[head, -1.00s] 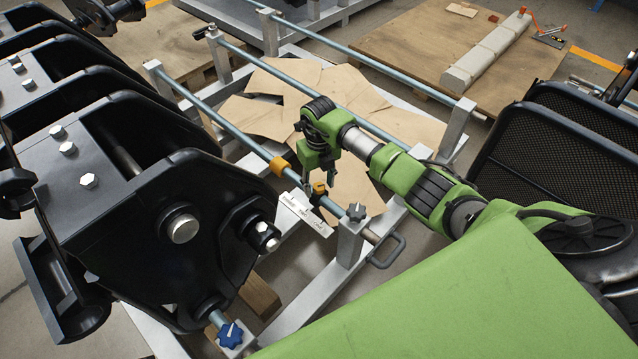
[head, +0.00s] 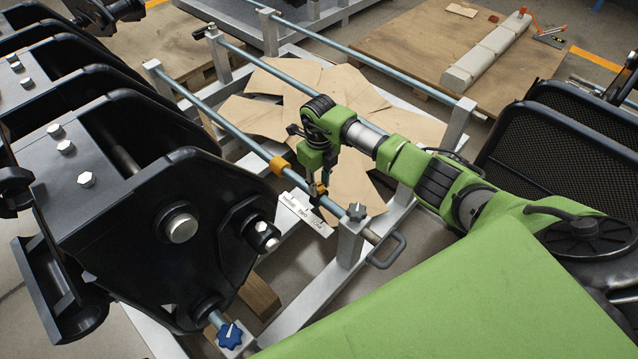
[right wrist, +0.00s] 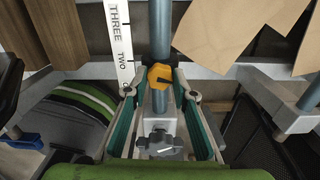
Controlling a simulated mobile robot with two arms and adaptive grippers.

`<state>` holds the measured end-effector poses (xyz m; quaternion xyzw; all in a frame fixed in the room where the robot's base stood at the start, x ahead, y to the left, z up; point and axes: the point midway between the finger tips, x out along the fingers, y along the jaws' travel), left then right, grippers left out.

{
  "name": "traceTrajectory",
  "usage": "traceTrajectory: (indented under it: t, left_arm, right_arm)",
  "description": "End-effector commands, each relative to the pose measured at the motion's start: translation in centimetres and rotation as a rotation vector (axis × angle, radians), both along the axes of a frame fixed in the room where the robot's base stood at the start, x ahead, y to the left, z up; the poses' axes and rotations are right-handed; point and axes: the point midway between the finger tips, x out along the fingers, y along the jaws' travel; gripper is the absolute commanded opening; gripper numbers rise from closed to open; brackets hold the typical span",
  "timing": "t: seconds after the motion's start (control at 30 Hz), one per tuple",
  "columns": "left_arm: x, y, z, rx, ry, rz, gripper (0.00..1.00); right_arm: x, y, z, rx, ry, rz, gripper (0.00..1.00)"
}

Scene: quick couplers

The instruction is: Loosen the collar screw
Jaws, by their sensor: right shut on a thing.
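The collar screw (right wrist: 160,77) is an orange knob with a dark pointer mark, seen in the right wrist view over the blue-grey bar (right wrist: 160,30). In the head view it shows as a small orange spot (head: 320,189) between the fingers. My right gripper (right wrist: 162,88) is shut on it from above, one finger on each side. It also shows in the head view (head: 318,190). The dark collar under the knob is mostly hidden. A white scale (right wrist: 119,40) marked TWO and THREE runs beside the bar. My left gripper is not in view.
A second orange collar (head: 281,166) sits farther up the bar. A large black coupler (head: 150,215) stands close on the left. Cardboard (head: 262,120) lies under the bars.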

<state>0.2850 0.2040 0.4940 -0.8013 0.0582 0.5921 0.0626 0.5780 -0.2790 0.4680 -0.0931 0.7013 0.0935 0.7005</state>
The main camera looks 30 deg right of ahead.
Motion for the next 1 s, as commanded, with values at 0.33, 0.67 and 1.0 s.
traceTrajectory:
  t: [0.33,0.67,1.0]
  left_arm:
    - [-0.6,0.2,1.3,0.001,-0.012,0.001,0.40]
    - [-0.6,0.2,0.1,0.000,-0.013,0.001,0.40]
    - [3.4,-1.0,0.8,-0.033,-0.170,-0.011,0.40]
  right_arm:
    - [0.1,-0.1,-0.1,-0.002,-0.003,0.329,0.03]
    - [0.1,-0.1,-0.1,-0.003,-0.002,0.628,0.03]
    - [0.1,-0.1,0.0,-0.001,-0.003,0.843,0.03]
